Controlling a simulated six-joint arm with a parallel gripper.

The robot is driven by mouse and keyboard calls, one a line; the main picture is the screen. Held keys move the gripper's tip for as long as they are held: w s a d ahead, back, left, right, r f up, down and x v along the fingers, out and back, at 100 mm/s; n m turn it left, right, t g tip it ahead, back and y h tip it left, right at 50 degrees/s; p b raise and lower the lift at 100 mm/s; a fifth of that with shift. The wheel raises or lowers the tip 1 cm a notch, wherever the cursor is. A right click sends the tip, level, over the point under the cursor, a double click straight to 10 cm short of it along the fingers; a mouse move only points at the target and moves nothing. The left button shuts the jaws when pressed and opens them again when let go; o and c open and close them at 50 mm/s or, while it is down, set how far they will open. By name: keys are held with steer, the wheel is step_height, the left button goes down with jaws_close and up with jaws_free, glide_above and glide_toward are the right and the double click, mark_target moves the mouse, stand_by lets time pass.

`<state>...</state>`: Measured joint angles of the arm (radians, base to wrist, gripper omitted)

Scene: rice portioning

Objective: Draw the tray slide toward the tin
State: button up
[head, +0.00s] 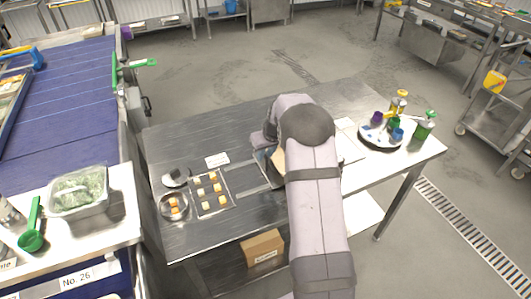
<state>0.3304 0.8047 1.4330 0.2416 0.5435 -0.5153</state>
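A shallow metal tray (232,202) with several orange and pale cubes lies at the left of the steel table. Metal rails (243,165) run from beside it to the right, toward my arm. A round metal bowl (163,212) with similar pieces stands at the tray's left. A metal container edge (262,163) with something tan beside it shows partly behind my arm; I cannot tell whether it is the tin. My arm reaches over the middle of the table and hides what lies beneath. My gripper's fingers are hidden behind the arm, so their hold is not visible.
A plate (368,139) with colored containers and a green bottle (423,128) stand at the right. A cardboard box (262,248) sits below. The table's back left is clear.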

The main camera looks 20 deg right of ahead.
jaws_close()
steer(key=a, duration=1.1)
steer(key=shift+a+b, duration=0.15)
steer(key=shift+b, duration=0.25)
steer(key=shift+a, duration=0.1)
steer(key=shift+o, duration=1.8)
jaws_free()
steer(key=shift+a, duration=0.1)
steer(key=shift+r, duration=0.2)
steer(key=b+v, duration=0.2)
steer(key=v, duration=0.5)
steer(key=shift+b, duration=0.3)
steer(key=shift+s, duration=0.1)
